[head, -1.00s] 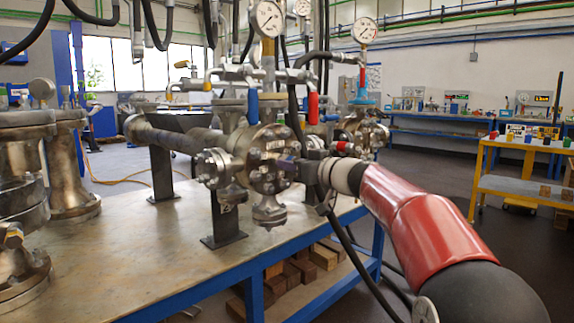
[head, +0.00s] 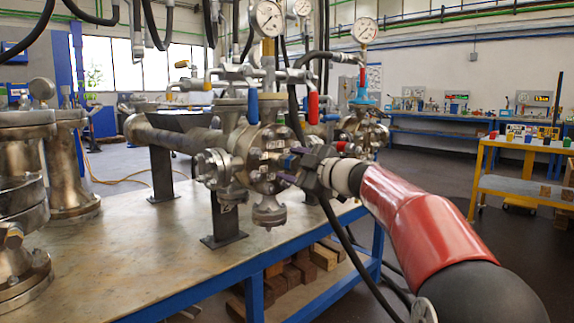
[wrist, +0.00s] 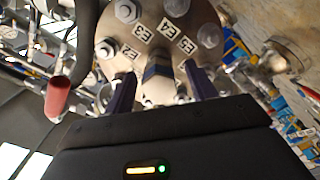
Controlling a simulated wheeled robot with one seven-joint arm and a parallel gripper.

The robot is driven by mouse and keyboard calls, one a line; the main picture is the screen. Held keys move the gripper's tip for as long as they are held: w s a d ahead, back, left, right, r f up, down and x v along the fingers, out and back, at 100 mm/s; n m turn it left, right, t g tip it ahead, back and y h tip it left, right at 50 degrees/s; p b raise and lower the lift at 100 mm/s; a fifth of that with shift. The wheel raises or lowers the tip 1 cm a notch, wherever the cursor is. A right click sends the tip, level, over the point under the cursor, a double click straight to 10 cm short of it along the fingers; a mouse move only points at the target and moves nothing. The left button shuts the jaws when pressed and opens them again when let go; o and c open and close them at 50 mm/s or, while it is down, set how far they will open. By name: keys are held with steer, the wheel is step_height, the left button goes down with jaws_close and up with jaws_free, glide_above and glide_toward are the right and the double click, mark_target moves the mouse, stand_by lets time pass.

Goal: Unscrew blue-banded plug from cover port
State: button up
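The flanged cover (head: 262,150) faces my arm on the vessel in the head view. In the wrist view the cover (wrist: 150,28) fills the upper middle, with bolts and small labels such as E2, E3 and E4. The blue-banded plug (wrist: 158,75) stands out from the cover, with a pale end towards the camera. My gripper (wrist: 159,80) has its two purple fingers on either side of the plug, with a narrow gap showing on each side. In the head view my gripper (head: 293,165) is at the cover's right side, where the plug is mostly hidden.
A red-handled lever (head: 313,108) and a blue-handled lever (head: 253,106) stand above the cover. A red handle (wrist: 58,97) shows at left in the wrist view. A black hose hangs close behind my gripper. The blue-edged bench (head: 240,255) is clear in front.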

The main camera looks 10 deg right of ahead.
steer(key=b+v, duration=0.2)
steer(key=v, duration=0.6)
steer(key=shift+b, duration=0.35)
steer(key=shift+c, duration=0.4)
steer(key=shift+w+a+m+p, duration=0.75)
steer(key=shift+w+m, duration=0.35)
steer(key=shift+m, duration=2.9)
steer(key=shift+w+a+m+p, duration=0.75)
steer(key=shift+w+m, duration=0.3)
steer(key=shift+m, duration=2.95)
steer(key=shift+w+a+m+p, duration=0.6)
steer(key=shift+w+a+m, duration=0.4)
steer(key=shift+m, duration=3)
steer(key=shift+w+d, duration=0.1)
steer(key=shift+d, duration=0.05)
steer(key=shift+c, duration=0.2)
